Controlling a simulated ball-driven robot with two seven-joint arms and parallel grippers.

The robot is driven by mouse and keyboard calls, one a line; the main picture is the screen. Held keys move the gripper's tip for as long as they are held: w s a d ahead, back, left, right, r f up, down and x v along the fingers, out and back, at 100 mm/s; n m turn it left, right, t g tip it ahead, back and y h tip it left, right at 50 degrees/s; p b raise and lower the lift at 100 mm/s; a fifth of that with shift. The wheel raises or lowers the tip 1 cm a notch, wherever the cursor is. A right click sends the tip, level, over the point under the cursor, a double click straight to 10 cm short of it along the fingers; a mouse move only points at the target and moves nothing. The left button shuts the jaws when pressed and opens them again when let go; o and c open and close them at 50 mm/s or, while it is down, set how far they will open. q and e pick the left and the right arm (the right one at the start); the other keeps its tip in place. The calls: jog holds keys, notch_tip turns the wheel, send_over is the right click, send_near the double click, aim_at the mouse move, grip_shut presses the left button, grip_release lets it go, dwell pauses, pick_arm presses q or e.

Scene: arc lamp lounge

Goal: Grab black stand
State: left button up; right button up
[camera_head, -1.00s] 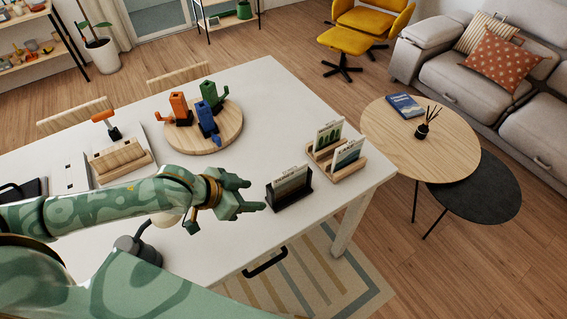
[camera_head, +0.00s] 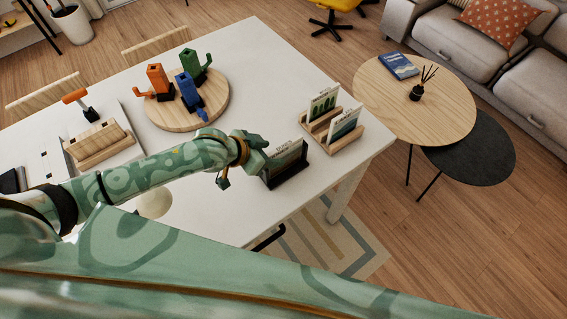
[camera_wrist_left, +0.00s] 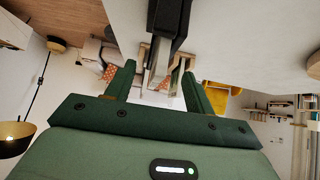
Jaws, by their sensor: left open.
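The black stand (camera_head: 287,175) holds upright cards and sits near the white table's front edge, left of a wooden card stand. My left gripper (camera_head: 264,153) is at the stand's left end, and its fingers partly overlap the stand in the head view. In the left wrist view, which is upside down, the black stand (camera_wrist_left: 168,28) lies in line with the gap between the two green fingers of my open left gripper (camera_wrist_left: 157,78). I cannot tell whether the fingers touch it. My right gripper is not in view.
The wooden card stand (camera_head: 335,138) with two cards is close on the right. A round wooden board (camera_head: 215,108) with orange, blue and green figures lies behind. A wooden block holder (camera_head: 97,145) is at left. The white table (camera_head: 270,75) is clear at the back.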

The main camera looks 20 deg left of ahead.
aim_at(279, 153)
pick_arm(q)
jog(key=x, duration=0.5)
jog(key=shift+a+b, duration=0.1)
jog(key=shift+b, duration=0.3)
jog(key=shift+s, duration=0.1)
jog(key=shift+c, duration=0.9)
grip_shut()
jog(key=shift+r, duration=0.15)
